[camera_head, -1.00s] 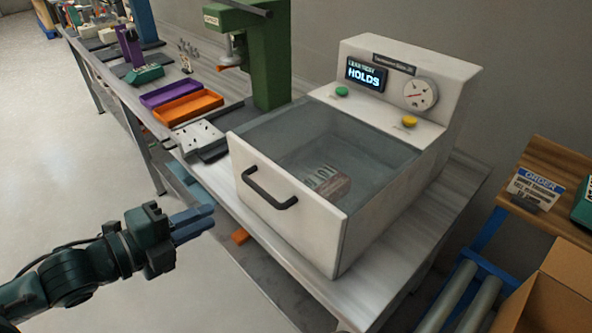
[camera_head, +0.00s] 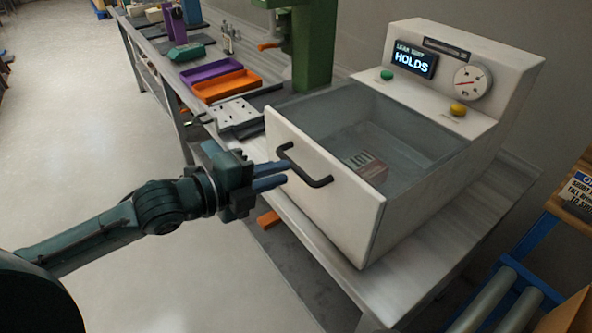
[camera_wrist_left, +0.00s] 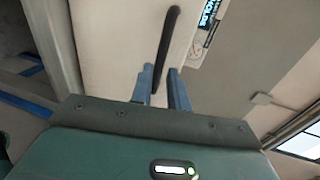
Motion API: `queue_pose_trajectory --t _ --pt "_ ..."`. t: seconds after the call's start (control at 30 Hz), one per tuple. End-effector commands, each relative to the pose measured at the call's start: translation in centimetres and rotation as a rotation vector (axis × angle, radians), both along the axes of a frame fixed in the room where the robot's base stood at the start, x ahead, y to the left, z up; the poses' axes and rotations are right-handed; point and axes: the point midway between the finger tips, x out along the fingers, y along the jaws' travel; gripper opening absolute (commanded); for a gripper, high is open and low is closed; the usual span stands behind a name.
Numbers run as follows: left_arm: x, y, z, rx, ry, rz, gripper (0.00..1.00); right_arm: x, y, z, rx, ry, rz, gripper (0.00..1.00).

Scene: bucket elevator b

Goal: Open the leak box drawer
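The leak box (camera_head: 440,75) is a white machine with a lit screen reading "HOLDS". Its drawer has a white front (camera_head: 325,190), and the grey inside shows from above with a labelled block (camera_head: 366,167) in it. A black bar handle (camera_head: 316,182) is on the front. My left gripper (camera_head: 286,173) is just in front of the handle's left end, its fingers apart. In the left wrist view the handle (camera_wrist_left: 167,45) runs down toward the gap between the fingers (camera_wrist_left: 160,74). Contact cannot be told. My right gripper is not in view.
An orange tray (camera_head: 226,85), a purple tray (camera_head: 206,70) and a white plate with holes (camera_head: 235,112) lie left of the box on the bench (camera_head: 350,270). A green press (camera_head: 312,50) stands behind them. The floor in front is clear.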

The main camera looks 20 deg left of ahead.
Motion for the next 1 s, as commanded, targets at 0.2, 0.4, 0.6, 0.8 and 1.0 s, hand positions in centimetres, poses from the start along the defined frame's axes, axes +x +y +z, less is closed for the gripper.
queue_pose_trajectory --t 0.2,0.4,0.6,0.8,1.0 --pt "2.6 -2.0 -0.8 -0.005 -0.002 0.002 0.17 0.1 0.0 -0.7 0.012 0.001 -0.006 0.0" --pt "3.7 -2.8 -1.0 -0.002 -0.001 0.0 0.17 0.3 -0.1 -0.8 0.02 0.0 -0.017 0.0" --pt "3.8 -2.9 -1.0 -0.001 0.0 0.001 0.17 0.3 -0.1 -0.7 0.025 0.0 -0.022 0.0" --pt "3.7 -2.9 -1.0 -0.001 0.0 0.001 0.08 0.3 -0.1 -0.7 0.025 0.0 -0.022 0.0" --pt "3.7 -2.9 -1.0 -0.001 0.0 0.001 0.0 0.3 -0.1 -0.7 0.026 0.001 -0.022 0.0"
